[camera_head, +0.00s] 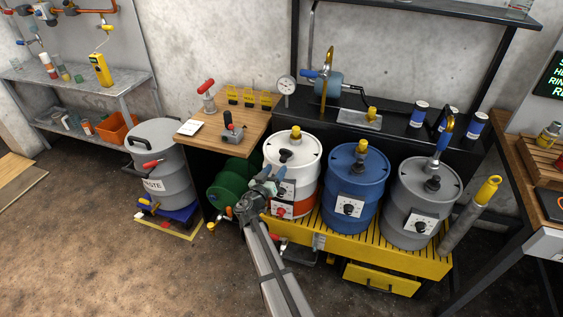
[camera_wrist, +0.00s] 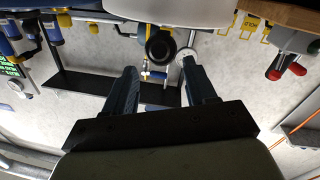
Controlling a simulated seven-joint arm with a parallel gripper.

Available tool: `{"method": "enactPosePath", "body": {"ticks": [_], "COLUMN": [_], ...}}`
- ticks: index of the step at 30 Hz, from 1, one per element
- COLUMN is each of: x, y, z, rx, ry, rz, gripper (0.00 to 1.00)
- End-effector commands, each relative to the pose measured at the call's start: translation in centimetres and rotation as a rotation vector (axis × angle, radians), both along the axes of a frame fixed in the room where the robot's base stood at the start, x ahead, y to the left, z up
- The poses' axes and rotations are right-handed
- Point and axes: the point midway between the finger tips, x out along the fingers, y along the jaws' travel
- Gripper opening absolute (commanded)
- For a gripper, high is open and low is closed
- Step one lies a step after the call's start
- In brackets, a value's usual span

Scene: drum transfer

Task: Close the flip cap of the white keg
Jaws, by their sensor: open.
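The white keg (camera_head: 307,165), with an orange lower band, stands at the left end of the row of drums. A yellow cap (camera_head: 296,132) and a black fitting (camera_head: 285,156) show on its top; I cannot tell which is the flip cap or how it stands. My gripper (camera_head: 268,178) is in front of the keg's near side, below the top rim, and overlaps it in the picture. In the wrist view my gripper (camera_wrist: 158,66) is open with nothing between its fingers. A round black part (camera_wrist: 158,45) with yellow around it shows just beyond the fingertips, beside a pale surface.
A blue drum (camera_head: 352,185) and a grey drum (camera_head: 407,205) stand right of the keg on a yellow slatted platform (camera_head: 430,264). A green drum (camera_head: 232,185) lies close on the left. A black shelf (camera_head: 385,125) with a valve rig is behind.

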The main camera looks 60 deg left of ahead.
Motion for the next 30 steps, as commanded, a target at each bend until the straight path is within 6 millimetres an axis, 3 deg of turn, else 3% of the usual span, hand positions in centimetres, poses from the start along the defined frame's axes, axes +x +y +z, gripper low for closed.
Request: {"method": "enactPosePath", "body": {"ticks": [6,12,25,30], "x": [2.8,4.2,4.7,4.7], "y": [2.4,3.5,3.8,3.8], "z": [-0.1,0.0,0.0,0.0], "rx": [-0.001,-0.001,-0.001,-0.001], "ry": [-0.001,-0.001,-0.001,-0.001], "rz": [-0.001,0.0,0.0,0.0], "gripper": [0.56,0.56,0.56,0.41]}}
